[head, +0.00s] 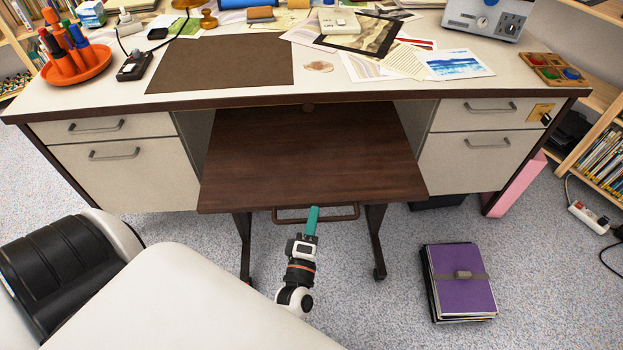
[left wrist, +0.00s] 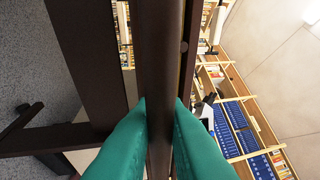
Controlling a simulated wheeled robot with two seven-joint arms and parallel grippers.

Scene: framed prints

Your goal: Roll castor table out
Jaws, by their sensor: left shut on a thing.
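The castor table (head: 310,155) has a dark brown wood top and dark legs. It stands in the knee space of the desk, its back part under the desktop and its front part sticking out. A dark bar handle (head: 345,213) runs below its front edge. My left gripper (head: 312,212) has teal fingers and is at this handle. In the left wrist view the fingers (left wrist: 160,120) are shut on the handle bar (left wrist: 160,60), one on each side. A castor (head: 379,273) shows at the foot of the right leg. My right gripper is not in view.
The desk (head: 130,165) has drawers on both sides of the table. A strapped purple stack of folders (head: 464,280) lies on the floor to the right. A pink item (head: 515,185) stands by the desk's right leg.

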